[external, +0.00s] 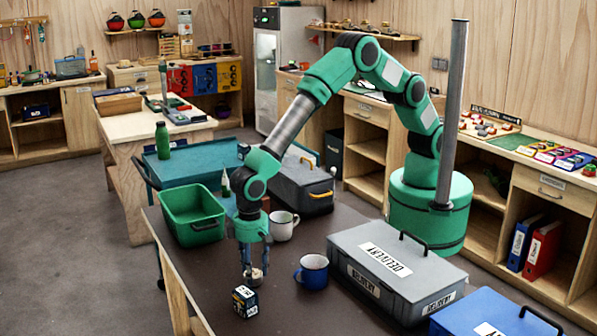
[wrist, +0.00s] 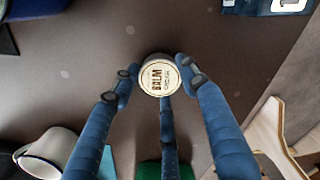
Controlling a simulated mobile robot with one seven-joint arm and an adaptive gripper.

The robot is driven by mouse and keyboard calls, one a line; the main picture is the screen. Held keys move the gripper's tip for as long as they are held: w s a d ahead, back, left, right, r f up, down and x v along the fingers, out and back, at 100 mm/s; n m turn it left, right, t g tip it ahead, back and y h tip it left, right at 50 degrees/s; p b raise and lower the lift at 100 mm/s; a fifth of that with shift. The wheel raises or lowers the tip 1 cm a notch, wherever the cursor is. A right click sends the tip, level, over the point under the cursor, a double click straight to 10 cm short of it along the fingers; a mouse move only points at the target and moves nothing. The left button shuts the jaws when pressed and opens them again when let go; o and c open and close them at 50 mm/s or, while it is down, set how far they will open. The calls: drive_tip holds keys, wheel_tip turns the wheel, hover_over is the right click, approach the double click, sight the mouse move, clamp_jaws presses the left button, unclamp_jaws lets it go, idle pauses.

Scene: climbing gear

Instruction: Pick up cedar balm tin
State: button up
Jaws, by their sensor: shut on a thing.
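The balm tin (wrist: 159,76) is a small round tin with a cream lid marked "BALM". In the wrist view it sits between the fingertips of my gripper (wrist: 160,80), lid facing the camera. In the external view the tin (external: 257,274) shows small and pale between the lower ends of my gripper (external: 254,268), over the dark table. My blue fingers are shut on its sides. I cannot tell whether its underside is clear of the table.
A small dark box (external: 245,301) stands just in front of the tin. A blue mug (external: 312,272) and white mug (external: 283,226) stand to the right. A green crate (external: 193,215) is behind left, and a grey delivery case (external: 395,270) is at right.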

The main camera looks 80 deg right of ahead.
sight(255, 272)
drive_tip(key=shift+r, duration=0.1)
drive_tip(key=shift+r, duration=0.5)
drive_tip(key=r, duration=0.1)
drive_tip(key=r+p, duration=0.1)
drive_tip(key=shift+s+d+r, duration=0.2)
drive_tip(key=shift+r, duration=0.1)
drive_tip(key=s+d+p, duration=0.1)
drive_tip(key=s+d, duration=0.2)
drive_tip(key=d, duration=0.1)
drive_tip(key=s+d, duration=0.3)
drive_tip(key=d, duration=0.1)
drive_tip(key=s+d+r+p, duration=0.1)
drive_tip(key=s+d, duration=0.2)
drive_tip(key=d, duration=0.1)
drive_tip(key=shift+s+r+p, duration=0.1)
drive_tip(key=shift+s+p, duration=0.2)
drive_tip(key=shift+s, duration=0.1)
